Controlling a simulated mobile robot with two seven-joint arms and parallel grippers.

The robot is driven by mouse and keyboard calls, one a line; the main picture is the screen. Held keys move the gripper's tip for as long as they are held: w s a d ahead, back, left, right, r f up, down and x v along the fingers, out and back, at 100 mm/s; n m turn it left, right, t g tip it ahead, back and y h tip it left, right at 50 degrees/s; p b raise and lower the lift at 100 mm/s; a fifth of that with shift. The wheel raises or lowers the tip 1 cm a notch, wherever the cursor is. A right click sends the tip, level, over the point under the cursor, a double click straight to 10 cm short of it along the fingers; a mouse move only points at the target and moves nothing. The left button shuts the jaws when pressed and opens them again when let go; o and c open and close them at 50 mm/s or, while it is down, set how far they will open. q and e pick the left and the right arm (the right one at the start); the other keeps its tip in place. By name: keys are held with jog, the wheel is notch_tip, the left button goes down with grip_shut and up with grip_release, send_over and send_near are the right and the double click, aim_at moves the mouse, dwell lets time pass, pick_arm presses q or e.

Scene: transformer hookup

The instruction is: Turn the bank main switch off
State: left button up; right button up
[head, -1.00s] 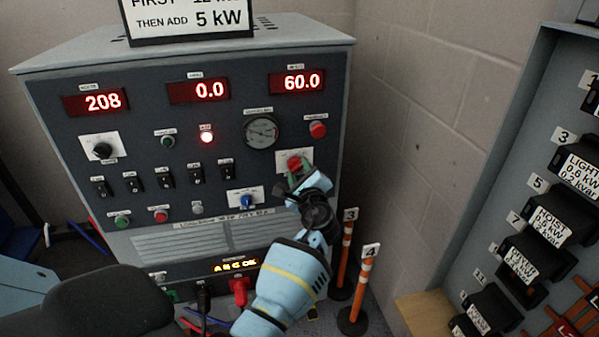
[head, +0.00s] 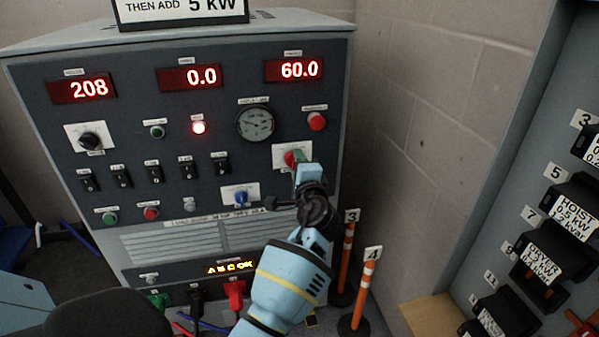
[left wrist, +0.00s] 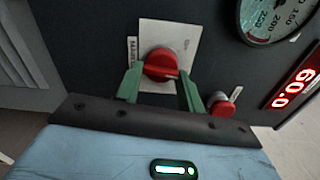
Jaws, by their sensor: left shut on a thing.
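The bank main switch (head: 289,158) is a red rotary knob on a white plate, on the right side of the grey bank's front panel. It also shows in the left wrist view (left wrist: 160,62), between two green fingers, its grip bar lying roughly across that picture. My left gripper (head: 299,163) is at the knob, its fingers (left wrist: 160,88) closed around it. The gripper body hides part of the plate in the head view. My right gripper is not in view.
A red mushroom button (head: 317,121) and a round gauge (head: 255,124) sit just above the switch. A blue knob (head: 241,199) is lower left. Orange posts (head: 343,265) stand right of the bank, beside a block wall. A load rack (head: 540,150) is at far right.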

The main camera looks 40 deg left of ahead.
pick_arm(q)
jog(key=n+b, duration=0.6)
jog(key=n, duration=0.4)
jog(key=shift+s+r+b, duration=0.1)
jog(key=shift+b, duration=0.2)
jog(key=shift+n, duration=0.3)
jog(key=o, duration=1)
jog(key=shift+r, duration=0.1)
jog(key=shift+c, duration=0.2)
